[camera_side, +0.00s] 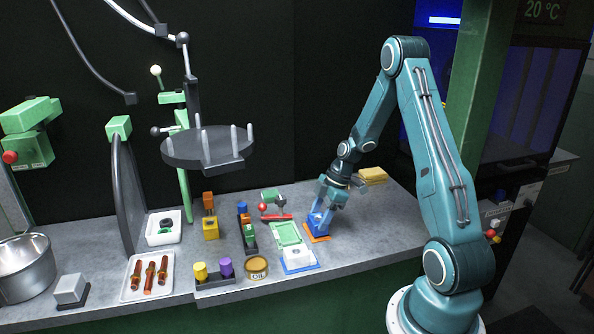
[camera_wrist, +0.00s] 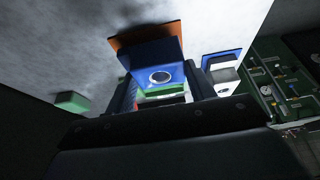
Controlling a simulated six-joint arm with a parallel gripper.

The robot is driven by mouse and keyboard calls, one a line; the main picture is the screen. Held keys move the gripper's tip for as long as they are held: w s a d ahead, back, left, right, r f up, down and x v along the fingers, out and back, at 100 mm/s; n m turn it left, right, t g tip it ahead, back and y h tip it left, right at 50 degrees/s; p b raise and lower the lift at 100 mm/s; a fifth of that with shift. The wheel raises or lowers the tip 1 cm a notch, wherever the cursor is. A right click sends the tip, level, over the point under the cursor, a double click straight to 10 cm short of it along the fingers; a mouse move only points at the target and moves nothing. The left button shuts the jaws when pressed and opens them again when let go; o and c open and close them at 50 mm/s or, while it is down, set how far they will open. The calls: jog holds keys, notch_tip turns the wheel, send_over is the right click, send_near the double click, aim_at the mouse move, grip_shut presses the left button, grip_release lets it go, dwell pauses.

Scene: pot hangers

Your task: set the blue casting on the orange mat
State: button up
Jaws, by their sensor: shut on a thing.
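My gripper (camera_side: 321,208) points down near the front right of the bench and is shut on the blue casting (camera_side: 317,227). The orange mat (camera_side: 318,239) lies directly under the casting, its edge showing around the casting's foot. In the wrist view, the blue casting (camera_wrist: 142,72) sits between my dark fingers, with a round hole in its face. The orange mat (camera_wrist: 126,41) shows behind it, partly covered by the casting. I cannot tell whether the casting touches the mat or is just above it.
An oil tin (camera_side: 257,271) is farther left. Yellow sponges (camera_side: 372,176) lie behind my gripper. Bare bench lies to the right.

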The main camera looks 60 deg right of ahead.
jog(key=shift+f, duration=0.4)
jog(key=shift+f, duration=0.1)
jog(key=o, duration=1.1)
jog(key=v, duration=1.2)
